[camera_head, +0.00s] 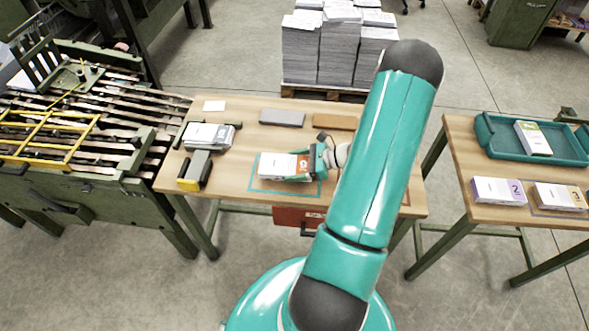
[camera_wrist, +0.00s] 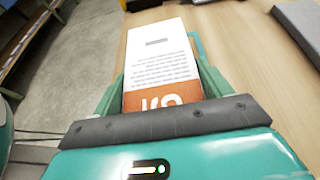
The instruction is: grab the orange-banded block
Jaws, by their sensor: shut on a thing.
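The orange-banded block (camera_head: 279,165) is a white stack of pages with an orange band at one end. It lies within the teal outline (camera_head: 262,187) on the near middle of the wooden table (camera_head: 240,136). My gripper (camera_head: 309,163) is at the block's right, orange end and is shut on it. In the wrist view the block (camera_wrist: 162,60) extends away from my gripper (camera_wrist: 163,103), with a green finger along each side and the orange band between them. I cannot tell whether the block touches the table.
A grey block (camera_head: 282,118) and a brown block (camera_head: 335,122) lie at the table's back. A stapler-like tool (camera_head: 195,171) and a white stack (camera_head: 208,136) are at the left. The right table (camera_head: 456,135) bears a teal tray (camera_head: 493,148), a purple-banded block (camera_head: 499,191) and a yellow-banded block (camera_head: 559,196).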

